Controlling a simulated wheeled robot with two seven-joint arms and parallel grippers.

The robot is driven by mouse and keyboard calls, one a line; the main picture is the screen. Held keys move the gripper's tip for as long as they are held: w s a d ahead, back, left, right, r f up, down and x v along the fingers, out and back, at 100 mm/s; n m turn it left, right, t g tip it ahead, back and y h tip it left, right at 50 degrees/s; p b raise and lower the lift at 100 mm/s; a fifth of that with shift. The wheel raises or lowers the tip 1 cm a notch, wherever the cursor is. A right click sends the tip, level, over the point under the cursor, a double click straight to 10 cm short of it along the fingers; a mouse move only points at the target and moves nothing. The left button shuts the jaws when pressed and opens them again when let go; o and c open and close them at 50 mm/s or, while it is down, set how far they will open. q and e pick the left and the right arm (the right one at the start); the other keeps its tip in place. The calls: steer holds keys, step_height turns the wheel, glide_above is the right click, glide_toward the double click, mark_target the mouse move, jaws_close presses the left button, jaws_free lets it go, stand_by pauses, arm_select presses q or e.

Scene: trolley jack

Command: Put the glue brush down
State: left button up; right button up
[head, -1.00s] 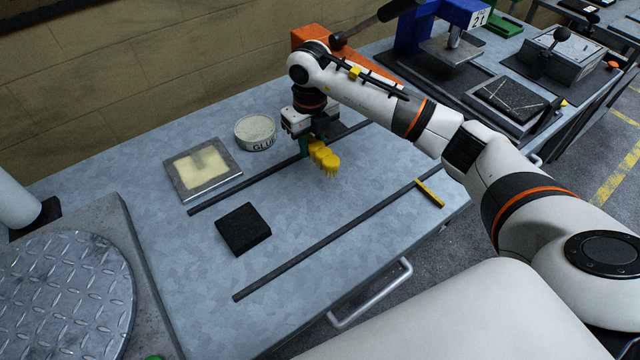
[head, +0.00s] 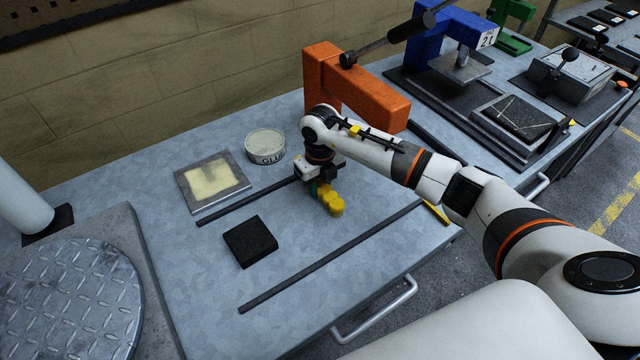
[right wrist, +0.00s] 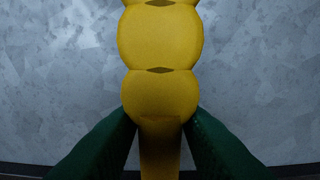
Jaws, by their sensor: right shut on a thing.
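The glue brush (head: 331,203) is yellow with rounded lobes. My right gripper (head: 316,188) is shut on it, with green fingers on both sides of its narrow part, as the right wrist view (right wrist: 160,95) shows. The brush is low over the grey bench, between two dark rails. I cannot tell whether it touches the surface; its bristles do not show clearly. The glue tub (head: 265,146) stands behind and left of the gripper. My left gripper is not in view.
A framed pad with a pale yellow patch (head: 212,182) lies left of the tub. A black block (head: 250,241) lies left of the brush. Dark rails (head: 330,257) cross the bench (head: 200,290). An orange press (head: 355,95) stands behind my arm. Bench space around the brush is clear.

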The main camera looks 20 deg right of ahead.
mark_target(320, 184)
steer(key=o, duration=1)
steer(key=shift+f, duration=0.1)
steer(key=shift+o, duration=0.2)
step_height(320, 184, up, 12)
steer(key=b, duration=0.1)
steer(key=shift+r+b, duration=0.2)
steer(key=shift+b, duration=0.1)
steer(key=shift+s+f, duration=0.1)
